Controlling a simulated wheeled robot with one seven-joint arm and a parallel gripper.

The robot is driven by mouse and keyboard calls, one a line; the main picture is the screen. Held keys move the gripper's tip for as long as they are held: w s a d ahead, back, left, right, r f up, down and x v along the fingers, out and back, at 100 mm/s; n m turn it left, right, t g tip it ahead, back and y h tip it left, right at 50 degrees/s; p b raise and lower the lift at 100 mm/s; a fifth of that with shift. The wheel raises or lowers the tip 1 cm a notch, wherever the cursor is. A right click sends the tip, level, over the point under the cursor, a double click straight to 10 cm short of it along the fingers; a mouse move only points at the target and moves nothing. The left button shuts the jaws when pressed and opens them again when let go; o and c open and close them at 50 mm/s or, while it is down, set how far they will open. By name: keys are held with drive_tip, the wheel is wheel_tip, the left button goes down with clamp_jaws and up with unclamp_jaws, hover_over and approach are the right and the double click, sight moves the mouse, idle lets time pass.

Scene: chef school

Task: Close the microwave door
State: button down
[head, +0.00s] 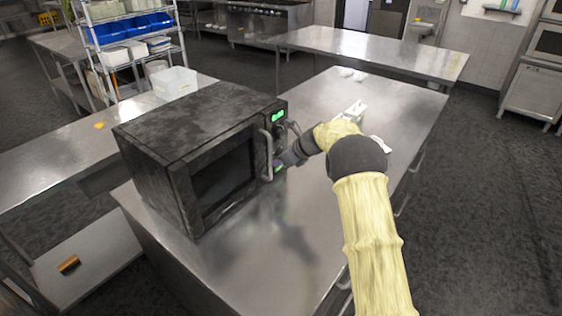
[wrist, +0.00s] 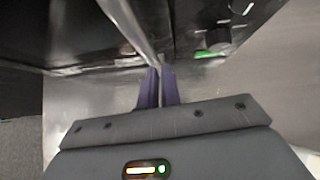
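The black microwave (head: 195,150) stands on a steel table, its front facing right and toward me. Its door (head: 222,178) looks flush or nearly flush with the body; I cannot tell whether a small gap is left. The silver door handle (head: 267,155) runs upright beside the control panel (head: 277,120) with its green display. The handle also shows in the wrist view (wrist: 128,22). My gripper (head: 277,166) is at the handle's lower end. In the wrist view its purple fingers (wrist: 159,86) are together with only a thin gap, tips by the handle; contact is unclear.
The steel table (head: 330,250) is clear in front of the microwave. Small items (head: 355,110) lie on it beyond my arm. A clear bin (head: 175,82) stands on the counter behind, and a wire shelf (head: 125,45) with blue bins is at the back left.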

drive_tip(key=d+f+b+v, duration=0.2)
drive_tip(key=b+v, duration=0.1)
drive_tip(key=v, duration=0.9)
drive_tip(key=shift+d+r+b, duration=0.3)
drive_tip(key=shift+d+b, duration=0.05)
